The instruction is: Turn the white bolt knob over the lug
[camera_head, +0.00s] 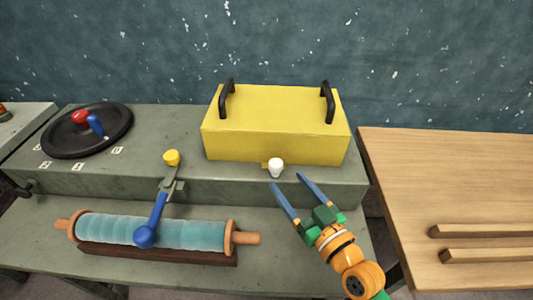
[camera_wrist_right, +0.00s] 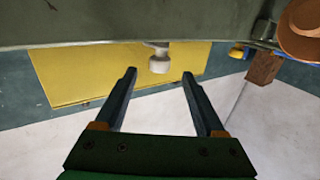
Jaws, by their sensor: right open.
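The white bolt knob (camera_head: 276,168) sits at the lower front edge of the yellow box (camera_head: 270,122), beside a small yellow tab (camera_head: 265,165) that may be the lug. My right gripper (camera_head: 287,180) is open and empty, its blue fingers pointing up toward the knob from the front right. In the right wrist view, the knob (camera_wrist_right: 159,62) lies between the lines of the two fingers (camera_wrist_right: 159,73), around the level of their tips. No contact shows. The turn of the bolt is too small to tell. My left gripper is not in view.
A black disc (camera_head: 88,130) is at the back left. A wooden table (camera_head: 450,180) with two bars stands right.

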